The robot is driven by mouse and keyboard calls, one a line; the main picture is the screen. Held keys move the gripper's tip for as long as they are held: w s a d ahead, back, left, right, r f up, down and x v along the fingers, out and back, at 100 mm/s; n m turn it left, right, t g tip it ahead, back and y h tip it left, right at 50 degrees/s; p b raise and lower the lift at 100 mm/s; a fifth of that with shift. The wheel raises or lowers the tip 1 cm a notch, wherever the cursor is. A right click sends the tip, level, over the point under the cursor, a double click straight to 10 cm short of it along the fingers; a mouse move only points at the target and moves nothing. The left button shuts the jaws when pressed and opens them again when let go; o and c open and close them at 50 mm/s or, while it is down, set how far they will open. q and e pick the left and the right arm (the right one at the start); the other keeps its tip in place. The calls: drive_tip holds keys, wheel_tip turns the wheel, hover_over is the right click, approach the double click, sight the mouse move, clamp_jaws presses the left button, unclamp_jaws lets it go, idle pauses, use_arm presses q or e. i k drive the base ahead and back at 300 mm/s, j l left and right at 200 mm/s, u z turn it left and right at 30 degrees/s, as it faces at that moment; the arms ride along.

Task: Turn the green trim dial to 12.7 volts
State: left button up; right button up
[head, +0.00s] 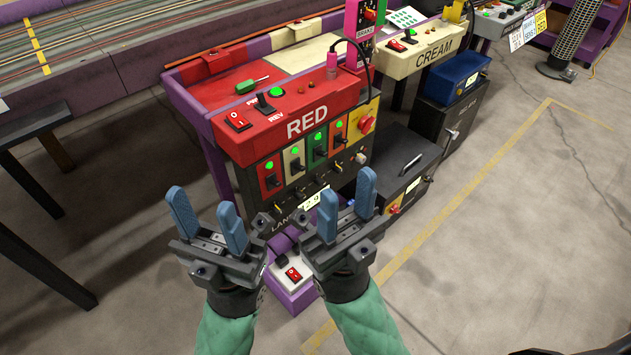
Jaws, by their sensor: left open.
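The lane power box has a row of coloured switch plates, including a green plate (317,147) with a lit green lamp. Small dark dials sit in a row below the plates; I cannot tell for sure which is the green trim dial. A white readout (315,198) below them is partly hidden, and only digits like "2.9" show. My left gripper (204,204) is open and empty, in front of and left of the box. My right gripper (347,195) is open and empty, in front of the box's lower right, its fingers covering part of the lower front.
Above is the red station (307,124) with a rocker switch and lever. A purple-and-white switch box (291,274) is low between my grippers. A black case (405,165) stands right of the power box. Floor at the right is clear.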

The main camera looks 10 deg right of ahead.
sight(318, 181)
drive_tip(key=k+l+u, duration=0.15)
drive_tip(key=l, duration=0.25)
drive_tip(key=k+l+u, duration=0.15)
drive_tip(key=l, duration=0.3)
drive_tip(key=k+l+u, duration=0.15)
drive_tip(key=l, duration=0.2)
drive_tip(key=k+l+u, duration=0.2)
drive_tip(key=l, duration=0.2)
drive_tip(key=i+j+z, duration=0.15)
drive_tip(key=i+l, duration=0.05)
drive_tip(key=i, duration=0.05)
